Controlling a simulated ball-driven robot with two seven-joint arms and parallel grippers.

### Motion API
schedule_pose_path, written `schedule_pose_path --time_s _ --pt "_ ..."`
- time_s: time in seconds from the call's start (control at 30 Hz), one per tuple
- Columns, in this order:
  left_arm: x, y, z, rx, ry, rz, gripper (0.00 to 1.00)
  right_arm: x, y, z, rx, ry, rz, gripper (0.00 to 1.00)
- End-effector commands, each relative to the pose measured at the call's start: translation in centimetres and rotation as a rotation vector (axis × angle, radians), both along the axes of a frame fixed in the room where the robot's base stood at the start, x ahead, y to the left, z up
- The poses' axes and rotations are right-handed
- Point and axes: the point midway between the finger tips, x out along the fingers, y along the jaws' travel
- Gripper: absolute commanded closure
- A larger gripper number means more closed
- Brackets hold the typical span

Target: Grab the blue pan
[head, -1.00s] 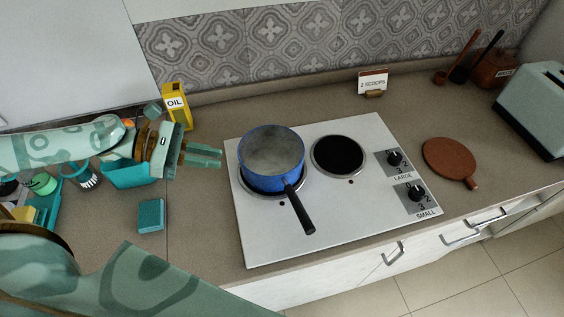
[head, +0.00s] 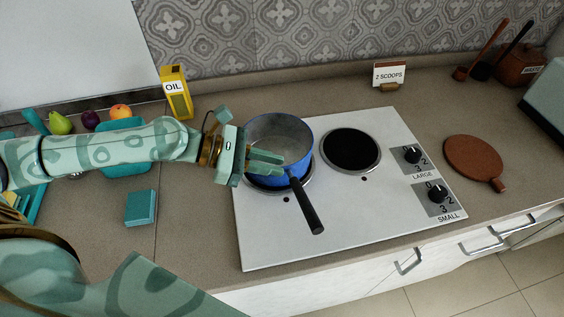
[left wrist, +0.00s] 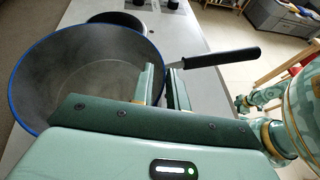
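The blue pan (head: 281,145) sits on the left burner of the white cooktop, its black handle (head: 306,206) pointing toward the front. My left gripper (head: 266,163) overlaps the pan's left side near the handle base. In the left wrist view the pan (left wrist: 85,70) fills the left. The left gripper's two fingers (left wrist: 164,88) are apart there, close to the pan's rim beside the handle. The rim runs behind the nearer finger, so I cannot tell whether it lies between the fingers. A small jointed end (left wrist: 245,102) at right may be my right gripper; its fingers are unclear.
The empty right burner (head: 351,150) and knobs (head: 412,155) are right of the pan. A round wooden board (head: 473,158) lies farther right. A yellow oil box (head: 175,92) and teal sponge (head: 140,207) are left of the cooktop. A sign (head: 389,75) stands behind.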

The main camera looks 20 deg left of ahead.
Motion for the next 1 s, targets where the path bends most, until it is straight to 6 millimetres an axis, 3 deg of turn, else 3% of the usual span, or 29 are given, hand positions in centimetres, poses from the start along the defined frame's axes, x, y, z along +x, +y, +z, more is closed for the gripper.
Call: schedule_pose_path --time_s 0.3,0.4,0.77,1.0 --pt "0.4 -0.9 -0.3 0.0 -0.001 0.0 0.84 0.0 -0.2 0.2 -0.002 0.0 0.0 0.64" --pt "0.4 -0.9 -0.3 0.001 0.0 0.0 1.0 0.0 -0.2 0.2 -0.003 0.0 0.0 0.64" --pt "0.5 -0.9 -0.1 0.0 -0.003 0.0 1.0 0.0 -0.3 0.3 -0.003 0.001 0.0 0.64" --pt "0.5 -0.9 2.1 0.0 -0.008 -0.001 1.0 0.3 -0.3 1.4 -0.004 -0.007 0.0 0.64"
